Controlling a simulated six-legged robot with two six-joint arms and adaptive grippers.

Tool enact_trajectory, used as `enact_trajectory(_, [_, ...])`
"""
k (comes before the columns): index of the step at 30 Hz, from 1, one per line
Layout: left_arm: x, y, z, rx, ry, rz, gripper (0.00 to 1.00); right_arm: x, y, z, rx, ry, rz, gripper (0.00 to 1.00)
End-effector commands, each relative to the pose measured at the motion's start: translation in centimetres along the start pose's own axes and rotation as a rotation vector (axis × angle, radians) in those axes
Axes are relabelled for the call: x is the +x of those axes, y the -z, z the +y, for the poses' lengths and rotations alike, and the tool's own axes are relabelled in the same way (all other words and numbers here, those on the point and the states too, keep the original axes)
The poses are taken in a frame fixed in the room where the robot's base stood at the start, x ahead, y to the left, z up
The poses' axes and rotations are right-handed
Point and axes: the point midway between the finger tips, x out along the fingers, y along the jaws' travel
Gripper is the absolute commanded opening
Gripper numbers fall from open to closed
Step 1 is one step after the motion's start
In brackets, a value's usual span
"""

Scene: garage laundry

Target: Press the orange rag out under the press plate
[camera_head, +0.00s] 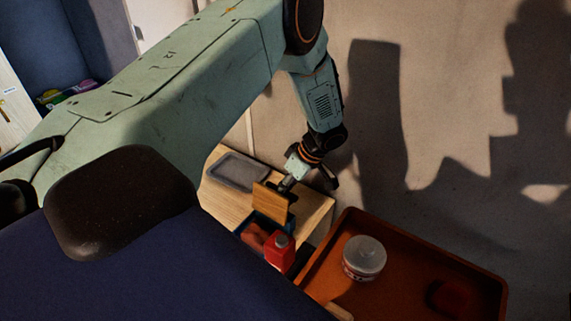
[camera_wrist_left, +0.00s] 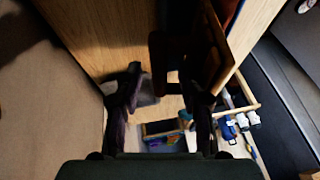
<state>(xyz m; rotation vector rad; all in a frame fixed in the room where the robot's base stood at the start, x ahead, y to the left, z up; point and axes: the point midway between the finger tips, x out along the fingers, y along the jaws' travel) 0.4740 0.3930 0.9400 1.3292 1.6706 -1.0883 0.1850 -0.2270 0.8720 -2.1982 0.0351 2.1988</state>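The press plate (camera_head: 270,202) is a wooden board that stands steeply tilted above a blue basin (camera_head: 245,238) on the wooden table. A reddish-orange cloth, likely the orange rag (camera_head: 254,237), lies in the basin, partly hidden by the plate and a red bottle. My left gripper (camera_head: 308,182) is just behind and right of the plate. In the left wrist view its fingers (camera_wrist_left: 166,98) are spread apart, with the plate (camera_wrist_left: 214,55) edge-on beside the right finger. A dark bracket-like shape shows near that finger; I cannot tell whether they touch. My right gripper is not in view.
The red bottle (camera_head: 280,252) stands at the basin's front right. A grey tray (camera_head: 238,171) lies at the table's back. An orange tray (camera_head: 330,240) on the right holds a clear-lidded jar (camera_head: 364,259) and a dark red item (camera_head: 452,297). The wall is close behind.

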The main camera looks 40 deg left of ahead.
Motion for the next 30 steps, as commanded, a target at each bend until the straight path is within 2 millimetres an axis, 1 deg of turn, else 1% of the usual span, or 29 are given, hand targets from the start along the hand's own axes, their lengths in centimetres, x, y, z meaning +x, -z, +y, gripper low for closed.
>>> enact_trajectory(5, [0.03,0.06,0.12,-0.001,0.000,-0.001,0.39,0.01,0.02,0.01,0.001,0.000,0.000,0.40])
enact_trajectory(18, [0.00,0.04,0.12,0.000,0.000,-0.001,0.01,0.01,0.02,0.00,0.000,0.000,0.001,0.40])
enact_trajectory(19, [-0.01,0.03,0.13,0.000,0.000,-0.001,0.00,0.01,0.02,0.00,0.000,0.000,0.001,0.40])
enact_trajectory(30, [-0.08,-0.02,0.19,-0.001,-0.002,-0.002,0.00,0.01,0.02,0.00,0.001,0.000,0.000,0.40])
